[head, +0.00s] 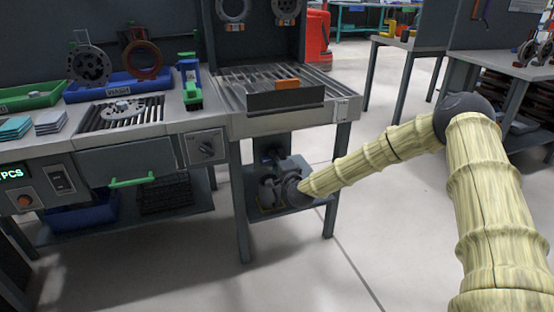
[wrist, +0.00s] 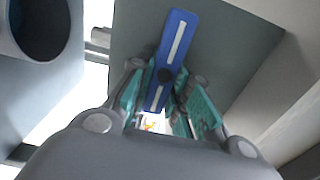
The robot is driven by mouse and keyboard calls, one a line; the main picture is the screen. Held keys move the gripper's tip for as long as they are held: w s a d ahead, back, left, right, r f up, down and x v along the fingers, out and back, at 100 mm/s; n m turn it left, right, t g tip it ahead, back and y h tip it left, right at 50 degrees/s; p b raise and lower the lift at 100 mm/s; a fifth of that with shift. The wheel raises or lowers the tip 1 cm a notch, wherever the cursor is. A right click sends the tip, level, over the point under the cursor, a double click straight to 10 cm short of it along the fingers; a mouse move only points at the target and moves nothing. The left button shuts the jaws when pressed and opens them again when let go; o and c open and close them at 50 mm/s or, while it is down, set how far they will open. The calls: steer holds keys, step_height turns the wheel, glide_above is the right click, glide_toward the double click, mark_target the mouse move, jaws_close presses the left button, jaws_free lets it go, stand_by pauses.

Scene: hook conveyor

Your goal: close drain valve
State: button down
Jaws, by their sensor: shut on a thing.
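The drain valve's blue handle (wrist: 178,38) shows in the wrist view as a flat bar with a white stripe and a dark round pivot near its middle. It runs slightly tilted in front of a grey panel. My gripper (wrist: 163,103) has its teal-padded fingers on either side of the handle's lower part, shut on it. In the head view my gripper (head: 291,187) is under the slatted table, at the end of my outstretched arm. The valve handle cannot be made out there.
The slatted table (head: 335,115) stands over my gripper, with its legs and a lower shelf close by. A workbench with a green drawer handle (head: 132,181) is at the left. A dark round opening (wrist: 38,25) is at the wrist view's upper left. Floor at the front is clear.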

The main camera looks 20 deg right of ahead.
stand_by(0.3)
steer(key=c, duration=1.3)
jaws_free()
steer(key=shift+f, duration=0.1)
steer(key=s, duration=1.2)
steer(key=shift+d, duration=0.25)
